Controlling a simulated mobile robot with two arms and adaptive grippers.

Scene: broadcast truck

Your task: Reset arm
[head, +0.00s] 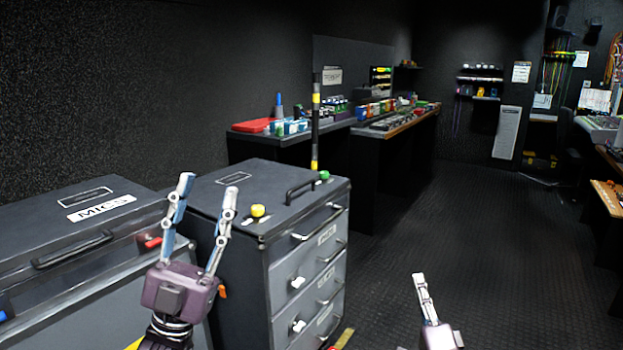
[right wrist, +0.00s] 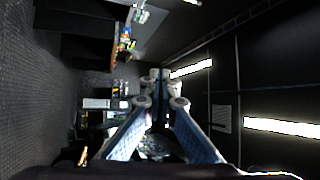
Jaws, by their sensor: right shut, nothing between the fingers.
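My left gripper (head: 207,205) stands upright in the head view, in front of the grey drawer cabinet and the MICS case. Its two fingers point up and are spread apart, with nothing between them. My right gripper (head: 419,276) is at the bottom of the head view, over the floor, and points up. In the right wrist view its fingertips (right wrist: 160,75) come together with nothing held between them.
A grey drawer cabinet (head: 304,262) with a yellow knob (head: 258,211) and a green knob (head: 324,175) on top stands left of centre. A case labelled MICS (head: 60,215) is at the left. The dark floor (head: 480,240) is clear at right.

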